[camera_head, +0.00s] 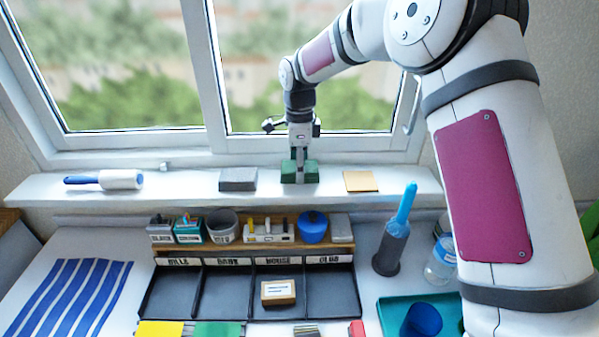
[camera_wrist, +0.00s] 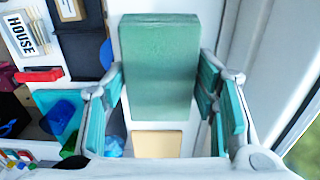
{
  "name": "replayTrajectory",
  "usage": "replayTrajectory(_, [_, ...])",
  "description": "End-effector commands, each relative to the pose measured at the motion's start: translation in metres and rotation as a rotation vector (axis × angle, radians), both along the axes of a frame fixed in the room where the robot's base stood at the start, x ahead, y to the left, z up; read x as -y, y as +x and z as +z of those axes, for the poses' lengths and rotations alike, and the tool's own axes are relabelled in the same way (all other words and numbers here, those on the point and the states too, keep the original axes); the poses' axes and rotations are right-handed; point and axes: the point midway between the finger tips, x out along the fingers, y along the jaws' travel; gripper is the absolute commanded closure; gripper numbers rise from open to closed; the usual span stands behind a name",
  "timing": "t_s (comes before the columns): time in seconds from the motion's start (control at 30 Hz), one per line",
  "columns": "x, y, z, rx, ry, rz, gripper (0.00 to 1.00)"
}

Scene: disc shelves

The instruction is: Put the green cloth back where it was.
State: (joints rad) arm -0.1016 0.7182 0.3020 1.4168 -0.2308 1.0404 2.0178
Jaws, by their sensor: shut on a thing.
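The green cloth (camera_head: 312,172) is a thick folded block at the windowsill, between a grey block and a tan block. My gripper (camera_head: 299,163) points down at it from above and is shut on it. In the wrist view the green cloth (camera_wrist: 158,70) lies between the two teal finger pads. I cannot tell whether its underside touches the sill.
On the windowsill (camera_head: 205,187) are a lint roller (camera_head: 122,180), a grey block (camera_head: 238,179) and a tan block (camera_head: 360,181). Below stand a rack of small containers (camera_head: 222,225), a labelled dark tray (camera_head: 228,292), a blue-topped bottle (camera_head: 397,235) and a teal tray (camera_head: 392,311).

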Motion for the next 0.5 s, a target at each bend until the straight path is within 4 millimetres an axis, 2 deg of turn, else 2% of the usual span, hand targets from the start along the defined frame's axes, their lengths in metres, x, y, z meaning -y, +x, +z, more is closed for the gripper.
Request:
replayTrajectory(0.13, [0.000,-0.001,-0.018,0.000,0.001,0.000,0.69])
replayTrajectory(0.47, [0.000,0.000,-0.022,0.001,0.001,0.000,0.69])
replayTrajectory(0.5, [0.000,0.000,-0.023,0.001,0.001,0.001,0.44])
